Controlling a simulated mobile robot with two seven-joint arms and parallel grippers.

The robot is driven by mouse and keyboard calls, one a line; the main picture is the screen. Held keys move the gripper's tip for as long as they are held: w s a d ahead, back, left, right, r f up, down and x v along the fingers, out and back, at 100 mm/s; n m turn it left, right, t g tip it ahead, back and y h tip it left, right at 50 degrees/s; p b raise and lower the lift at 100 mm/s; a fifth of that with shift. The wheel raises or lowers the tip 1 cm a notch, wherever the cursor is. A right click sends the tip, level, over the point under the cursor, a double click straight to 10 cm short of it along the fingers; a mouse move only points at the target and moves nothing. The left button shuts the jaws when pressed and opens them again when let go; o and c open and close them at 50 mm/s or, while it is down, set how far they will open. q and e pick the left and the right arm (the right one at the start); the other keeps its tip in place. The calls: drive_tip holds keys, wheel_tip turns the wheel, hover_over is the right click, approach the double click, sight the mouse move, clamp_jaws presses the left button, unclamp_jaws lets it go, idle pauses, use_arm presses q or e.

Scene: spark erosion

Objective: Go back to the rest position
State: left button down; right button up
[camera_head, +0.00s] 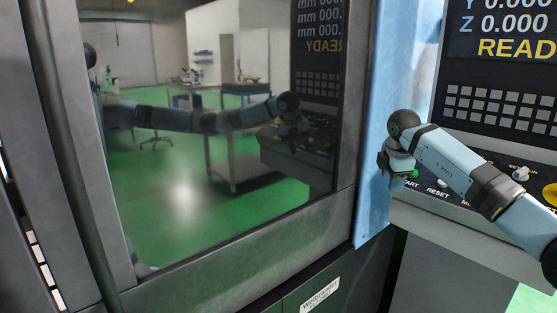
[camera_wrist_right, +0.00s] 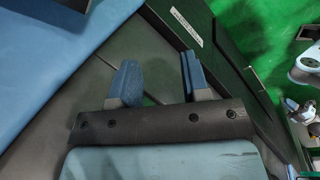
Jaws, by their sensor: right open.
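My right gripper (camera_head: 393,165) is at the control panel in the head view, close to the green START button (camera_head: 412,174). I cannot tell whether it touches the panel. In the right wrist view the right gripper (camera_wrist_right: 163,80) has its two blue-grey fingers apart with nothing between them. My right arm reaches in from the lower right. My left gripper is in neither view.
The machine's glass door (camera_head: 220,130) fills the left and mirrors my arm and the room. A display reading READY (camera_head: 515,47) and a keypad (camera_head: 500,105) are on the right. A yellow knob (camera_head: 551,193) sits on the panel (camera_head: 415,215). Green floor (camera_wrist_right: 265,50) shows beyond the machine.

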drive_tip(key=s+a+f+n+g+y, duration=0.1)
drive_tip(key=s+a+f+n+y, duration=0.3)
drive_tip(key=a+f, duration=0.5)
drive_tip(key=s+a+f+n+y, duration=0.2)
drive_tip(key=s+a+f+y, duration=0.35)
drive_tip(key=a, duration=0.45)
drive_tip(key=s+a+f+m+t+y, duration=0.15)
drive_tip(key=s+a+f+y, duration=0.25)
drive_tip(key=s+a+y, duration=0.5)
drive_tip(key=s+d+f+m+t+h, duration=0.3)
drive_tip(key=s+d+f+m+h, duration=0.3)
drive_tip(key=s, duration=0.4)
drive_tip(key=s+d+f+m+t+h, duration=0.2)
drive_tip(key=s+d+f+m+h, duration=0.25)
drive_tip(key=s+f+m, duration=0.45)
drive_tip(key=s+d+f+m+t+h, duration=0.35)
drive_tip(key=s+d+f+m, duration=0.2)
drive_tip(key=s, duration=0.55)
use_arm(q)
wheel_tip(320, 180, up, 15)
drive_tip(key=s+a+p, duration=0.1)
drive_tip(key=p, duration=1.8)
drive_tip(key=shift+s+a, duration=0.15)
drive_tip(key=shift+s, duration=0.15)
use_arm(e)
wheel_tip(320, 180, up, 15)
drive_tip(key=d+g, duration=0.1)
drive_tip(key=shift+s+n, duration=0.3)
drive_tip(key=shift+s, duration=0.15)
